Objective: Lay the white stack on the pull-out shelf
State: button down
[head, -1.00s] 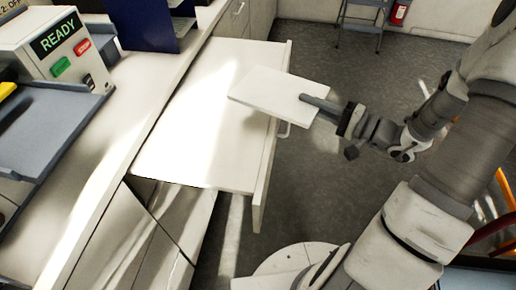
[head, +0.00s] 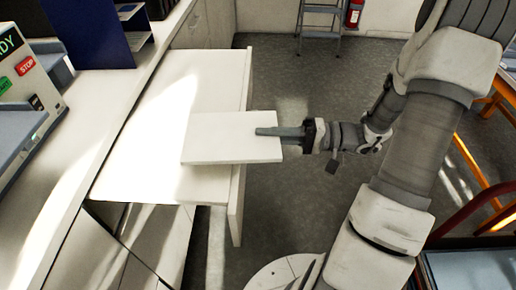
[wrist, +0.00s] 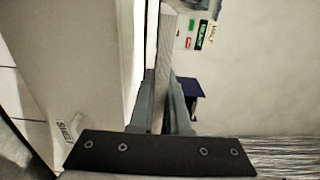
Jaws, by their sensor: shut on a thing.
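The white stack (head: 225,138) is a flat white slab, held about level in the head view. My gripper (head: 268,132) is shut on its right edge. The slab overlaps the right part of the white pull-out shelf (head: 135,178) in the picture, with its right end past the shelf's front edge. I cannot tell for sure whether it touches the shelf. In the wrist view, both fingers (wrist: 160,108) close on the thin edge of the stack (wrist: 166,45). The shelf's far and left parts are bare.
A grey machine (head: 30,75) with a red STOP button stands on the counter at the left. A dark blue holder (head: 95,35) stands at the back. A step stool (head: 320,25) and a fire extinguisher (head: 354,14) are beyond the open grey floor (head: 290,90).

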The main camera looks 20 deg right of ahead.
jog(key=shift+w+a+f, duration=0.6)
jog(key=shift+a+f, duration=0.1)
jog(key=shift+a, duration=0.15)
jog(key=shift+f+b, duration=0.3)
jog(key=shift+f, duration=1.6)
jog(key=shift+f, duration=0.2)
jog(key=c, duration=0.9)
grip_release()
jog(key=shift+r, duration=0.1)
